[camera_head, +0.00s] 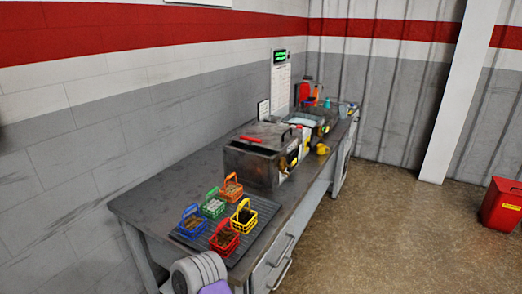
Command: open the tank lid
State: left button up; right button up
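The tank (245,165) is a dark metal box standing on the workbench in the middle of the view. Its flat grey lid (275,132) lies over the top and looks closed. A red bar handle (250,139) sits on the lid. Round gauges or knobs (283,163) are on the tank's right-hand face. Neither of my grippers is in view.
Several coloured wire baskets stand on a dark ribbed mat (262,208) at the bench's near end. A second open tank (305,119), bottles and a yellow mug (322,149) are behind the tank. A red bin (502,205) stands on the floor at right.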

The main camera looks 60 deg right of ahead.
aim_at(274, 137)
jog(key=i, duration=0.9)
jog(key=z, duration=2.35)
jog(key=i, duration=0.5)
jog(key=z, duration=0.05)
